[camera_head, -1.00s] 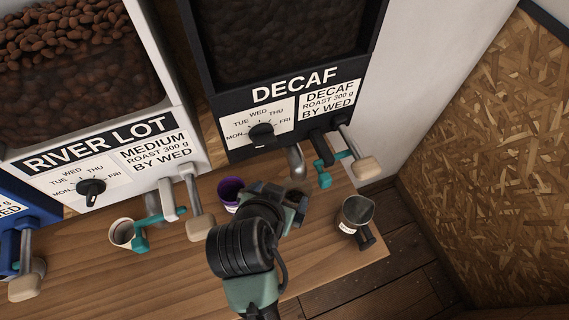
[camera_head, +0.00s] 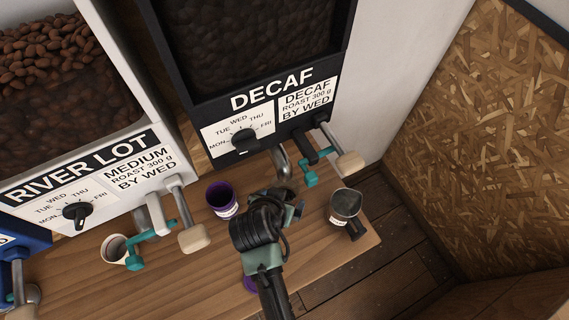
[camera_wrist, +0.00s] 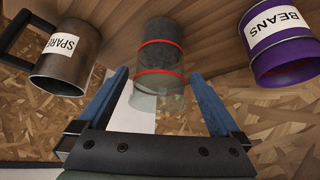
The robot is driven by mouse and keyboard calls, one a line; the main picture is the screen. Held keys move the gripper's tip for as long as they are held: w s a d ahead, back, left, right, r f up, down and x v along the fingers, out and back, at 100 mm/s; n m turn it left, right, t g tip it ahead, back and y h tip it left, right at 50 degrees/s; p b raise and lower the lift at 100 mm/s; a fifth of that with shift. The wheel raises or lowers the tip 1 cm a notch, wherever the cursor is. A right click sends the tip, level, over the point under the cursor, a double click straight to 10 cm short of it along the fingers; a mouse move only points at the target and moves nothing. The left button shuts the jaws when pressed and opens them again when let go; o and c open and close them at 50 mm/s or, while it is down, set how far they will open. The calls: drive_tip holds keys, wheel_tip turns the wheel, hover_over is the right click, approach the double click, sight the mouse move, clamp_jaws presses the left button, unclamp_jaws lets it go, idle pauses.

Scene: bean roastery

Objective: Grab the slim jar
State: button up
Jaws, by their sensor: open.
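The slim jar (camera_wrist: 158,58) shows in the wrist view as a narrow clear vessel with a dark grey body and two red bands. It sits in the picture's middle, its clear end towards me. My gripper (camera_wrist: 160,76) is open, with one blue finger on each side of the jar in that view. I see no contact, and I cannot tell how deep the jar is between the fingers. In the head view my gripper (camera_head: 284,198) is over the table between a purple cup and a metal mug, and it hides the jar.
The purple BEANS cup (camera_head: 221,200) stands left of my gripper, the metal SPARE mug (camera_head: 345,204) right of it near the table's edge. A white cup (camera_head: 115,249) is further left. Dispenser levers, such as the DECAF one (camera_head: 345,164), jut out behind.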

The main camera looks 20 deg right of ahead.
sight(288, 191)
drive_tip(key=shift+p+x, duration=0.3)
drive_tip(key=shift+x, duration=1.75)
drive_tip(key=shift+c, duration=0.3)
drive_tip(key=c, duration=1.2)
drive_tip(key=shift+r, duration=0.1)
drive_tip(key=shift+c, duration=1)
drive_tip(key=shift+w+d+r, duration=0.1)
